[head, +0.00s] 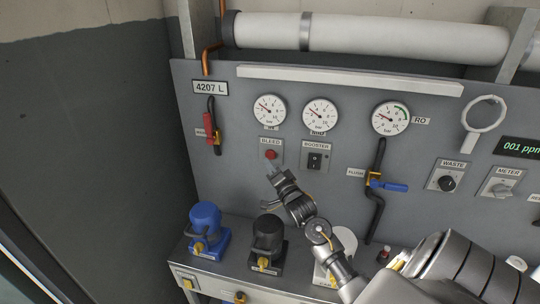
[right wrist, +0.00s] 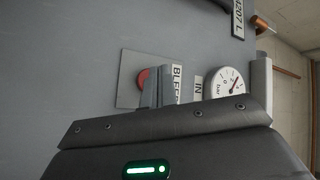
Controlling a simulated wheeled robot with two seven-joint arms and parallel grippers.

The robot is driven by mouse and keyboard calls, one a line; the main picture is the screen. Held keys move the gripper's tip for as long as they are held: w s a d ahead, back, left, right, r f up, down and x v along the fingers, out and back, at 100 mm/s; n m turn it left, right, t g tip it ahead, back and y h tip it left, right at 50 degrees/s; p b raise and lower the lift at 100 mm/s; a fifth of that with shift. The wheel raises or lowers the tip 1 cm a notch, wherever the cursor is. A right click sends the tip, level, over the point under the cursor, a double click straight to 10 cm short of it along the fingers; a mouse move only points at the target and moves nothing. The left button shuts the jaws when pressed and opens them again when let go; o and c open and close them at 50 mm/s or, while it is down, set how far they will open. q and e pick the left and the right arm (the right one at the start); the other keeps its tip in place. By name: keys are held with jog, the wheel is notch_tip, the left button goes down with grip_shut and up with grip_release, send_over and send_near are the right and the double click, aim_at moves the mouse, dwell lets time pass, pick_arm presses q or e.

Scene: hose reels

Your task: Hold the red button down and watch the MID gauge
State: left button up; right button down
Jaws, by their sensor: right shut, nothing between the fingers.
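The red button (head: 270,155) sits on a small plate labelled BLEED on the grey panel. My right gripper (head: 271,172) is shut and empty, its fingertips just below the button in the head view. In the right wrist view the shut fingers (right wrist: 158,88) partly cover the red button (right wrist: 143,79); I cannot tell whether they touch it. The middle gauge (head: 320,114), its label too blurred to read surely, has its needle pointing up and left. The left gauge (head: 268,109) shows in the right wrist view (right wrist: 228,83), labelled IN. My left gripper is not in view.
The RO gauge (head: 390,118) has a green arc. A BOOSTER switch (head: 315,159) is right of the button. A red-handled valve (head: 211,125) and a blue-handled valve (head: 388,186) are on the panel. Blue (head: 206,230) and black (head: 268,240) pumps stand on the ledge below.

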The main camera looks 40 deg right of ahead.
jog(key=s+a, duration=0.1)
jog(key=s+a+p, duration=0.1)
jog(key=a, duration=0.1)
jog(key=shift+s+a+r, duration=0.1)
jog(key=shift+s, duration=0.05)
dwell(0.6)
